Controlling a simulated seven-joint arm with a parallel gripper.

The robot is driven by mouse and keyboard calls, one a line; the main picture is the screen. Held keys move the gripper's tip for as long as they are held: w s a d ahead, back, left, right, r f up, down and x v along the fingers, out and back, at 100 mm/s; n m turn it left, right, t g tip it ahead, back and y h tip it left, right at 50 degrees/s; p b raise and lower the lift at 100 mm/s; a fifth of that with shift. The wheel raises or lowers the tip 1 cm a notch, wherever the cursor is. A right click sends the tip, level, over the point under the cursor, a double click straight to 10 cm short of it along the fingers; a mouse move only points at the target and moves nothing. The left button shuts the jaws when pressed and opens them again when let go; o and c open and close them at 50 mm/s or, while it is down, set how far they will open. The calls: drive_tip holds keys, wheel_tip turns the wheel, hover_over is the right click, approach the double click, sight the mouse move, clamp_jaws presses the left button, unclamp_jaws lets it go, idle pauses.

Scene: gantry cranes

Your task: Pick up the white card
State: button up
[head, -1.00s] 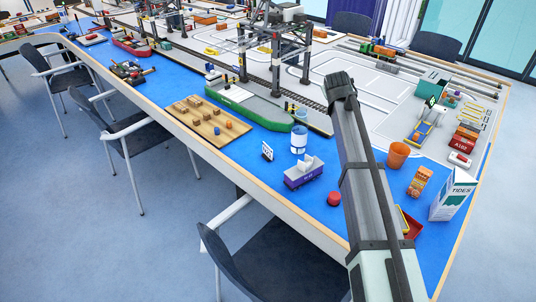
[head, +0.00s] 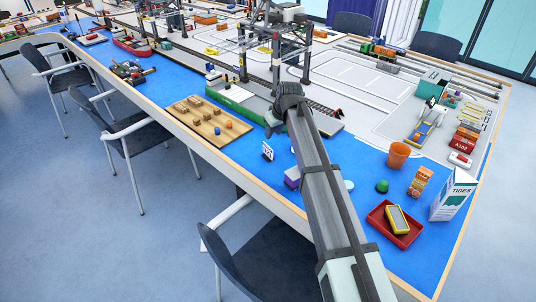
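A small white card (head: 267,151) with dark marks stands upright on the blue table top, left of my arm and near the front edge. My gripper (head: 272,126) is at the far end of my arm, over or near the green ship, above and a little right of the card in the picture. It is small and dark, and its fingers cannot be made out. A purple wagon (head: 291,177) shows only in part beside my arm. The white pieces seen in it earlier are hidden now.
A wooden board (head: 205,127) with several small blocks lies left of the card. To the right are an orange cup (head: 398,155), a green lump (head: 382,186), a red tray (head: 376,221) holding a yellow item, and a TIDES box (head: 451,196). Blue surface around the card is open.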

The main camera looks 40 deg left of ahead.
sight(268, 146)
drive_tip(key=x, duration=1)
drive_tip(key=shift+a+f, duration=0.1)
drive_tip(key=shift+f, duration=0.2)
clamp_jaws()
